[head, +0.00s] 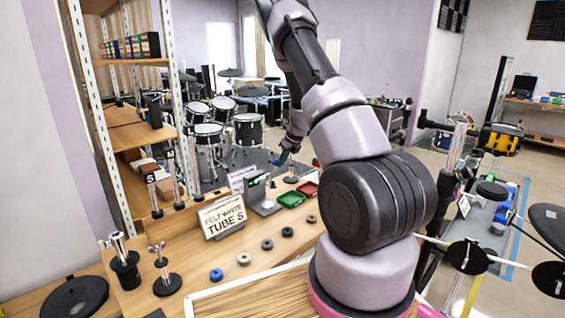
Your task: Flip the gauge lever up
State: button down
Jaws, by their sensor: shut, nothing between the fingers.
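The gauge appears to be the small grey device (261,195) with an upright panel and a green display, standing on the wooden bench behind the sign. I cannot make out its lever at this size. My gripper (283,159) is small in the view, pointing down beyond and above the gauge, a little to its right in the picture. It looks apart from the gauge. It is shut and empty. My own arm fills the middle and hides part of the bench to the right.
Black stands with rods (125,268) are at front left. Shelving (136,138) rises behind.

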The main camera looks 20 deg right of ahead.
jog(key=v, duration=1)
jog(key=shift+s+r, duration=0.2)
jog(key=shift+r, duration=0.15)
